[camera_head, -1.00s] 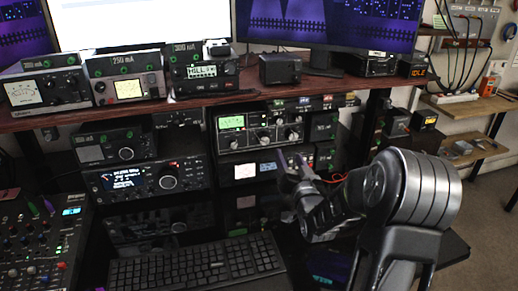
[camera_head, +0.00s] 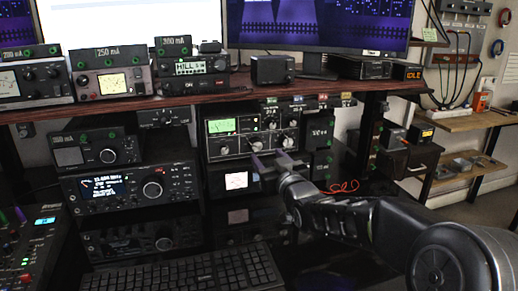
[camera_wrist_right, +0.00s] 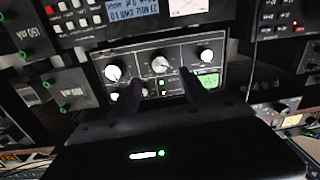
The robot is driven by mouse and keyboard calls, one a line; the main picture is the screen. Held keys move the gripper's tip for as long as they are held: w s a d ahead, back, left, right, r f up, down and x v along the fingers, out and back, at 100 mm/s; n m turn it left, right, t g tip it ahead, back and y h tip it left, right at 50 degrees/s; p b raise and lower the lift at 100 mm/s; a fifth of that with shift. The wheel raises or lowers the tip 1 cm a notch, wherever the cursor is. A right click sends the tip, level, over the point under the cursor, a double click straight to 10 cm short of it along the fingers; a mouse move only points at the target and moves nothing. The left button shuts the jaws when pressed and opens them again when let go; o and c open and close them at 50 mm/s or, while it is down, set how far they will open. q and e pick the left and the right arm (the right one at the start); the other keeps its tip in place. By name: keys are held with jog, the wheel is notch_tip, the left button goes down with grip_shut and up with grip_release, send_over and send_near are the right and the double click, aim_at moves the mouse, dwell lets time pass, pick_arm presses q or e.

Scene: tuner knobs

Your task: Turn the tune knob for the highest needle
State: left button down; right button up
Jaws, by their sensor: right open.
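The tuner (camera_head: 244,135) is a grey-black panel on the shelf below the upper deck, with a lit green needle meter (camera_head: 222,126) and a row of knobs with white faces. Which knob is the tune knob I cannot read. My right gripper (camera_head: 270,161) is open in front of the panel's lower right part, its fingers pointing at it. In the right wrist view the picture is turned over: the fingers straddle the space before the middle knob (camera_wrist_right: 160,64), with knobs at both sides. No contact with a knob is visible. My left gripper is not in view.
A radio with a blue display (camera_head: 130,188) stands left of the tuner. A keyboard (camera_head: 185,272) lies below. Several meter boxes (camera_head: 112,74) stand on the deck above. Small dark boxes (camera_head: 320,132) stand close at the tuner's right.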

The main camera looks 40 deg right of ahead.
aim_at(257, 146)
jog(key=x, duration=0.7)
jog(key=shift+w+d, duration=0.1)
jog(key=shift+w, duration=0.2)
jog(key=shift+c, duration=0.2)
grip_shut()
